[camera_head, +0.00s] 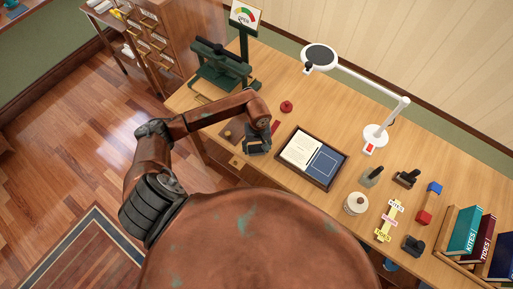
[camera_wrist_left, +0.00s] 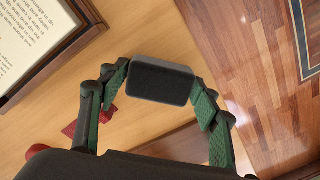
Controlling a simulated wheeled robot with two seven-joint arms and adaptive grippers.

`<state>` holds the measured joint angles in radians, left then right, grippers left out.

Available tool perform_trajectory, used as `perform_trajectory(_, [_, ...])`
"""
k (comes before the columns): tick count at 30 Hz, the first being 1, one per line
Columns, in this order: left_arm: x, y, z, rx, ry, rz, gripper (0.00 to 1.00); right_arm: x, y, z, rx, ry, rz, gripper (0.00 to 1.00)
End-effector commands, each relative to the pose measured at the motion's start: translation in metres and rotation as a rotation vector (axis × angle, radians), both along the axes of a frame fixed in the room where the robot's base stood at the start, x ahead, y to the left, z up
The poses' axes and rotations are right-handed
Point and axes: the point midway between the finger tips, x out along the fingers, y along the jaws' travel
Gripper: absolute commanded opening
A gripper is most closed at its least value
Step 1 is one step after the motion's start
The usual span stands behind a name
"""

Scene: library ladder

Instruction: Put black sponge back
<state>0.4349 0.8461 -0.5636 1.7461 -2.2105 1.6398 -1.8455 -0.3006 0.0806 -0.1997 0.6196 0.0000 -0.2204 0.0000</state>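The black sponge (camera_wrist_left: 160,82) is a dark block with a grey edge in the left wrist view. My left gripper (camera_wrist_left: 163,85) has its green-padded fingers on the two sides of it and appears to touch both, so it is shut on the sponge. In the head view my left gripper (camera_head: 257,143) is over the front edge of the wooden table (camera_head: 335,95), left of the framed tray. The sponge is hard to make out from the gripper there. My right gripper is not in view.
The dark-framed tray (camera_head: 318,186) holds a page and a blue panel. A green press (camera_head: 218,75), a red round item (camera_head: 286,106), a white lamp (camera_head: 375,137), a round pot (camera_head: 356,203), small stamps and books (camera_head: 464,232) stand on the table. Wooden floor lies left.

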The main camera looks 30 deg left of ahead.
Motion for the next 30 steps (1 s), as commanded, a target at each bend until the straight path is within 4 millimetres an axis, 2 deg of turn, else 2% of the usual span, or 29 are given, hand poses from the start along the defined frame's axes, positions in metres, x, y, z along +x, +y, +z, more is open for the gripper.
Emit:
perform_trajectory(5, [0.000, 0.000, 0.001, 0.000, 0.000, 0.000, 0.71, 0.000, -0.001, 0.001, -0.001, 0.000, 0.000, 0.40])
perform_trajectory(17, [0.001, 0.000, 0.007, 0.000, -0.001, -0.001, 0.71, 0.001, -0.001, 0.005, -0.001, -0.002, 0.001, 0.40])
perform_trajectory(20, [0.003, 0.000, 0.022, 0.001, -0.005, -0.003, 0.71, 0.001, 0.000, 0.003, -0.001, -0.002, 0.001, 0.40])
perform_trajectory(30, [0.003, -0.001, 0.092, 0.002, -0.004, -0.002, 0.71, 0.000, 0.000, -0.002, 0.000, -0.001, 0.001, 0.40])
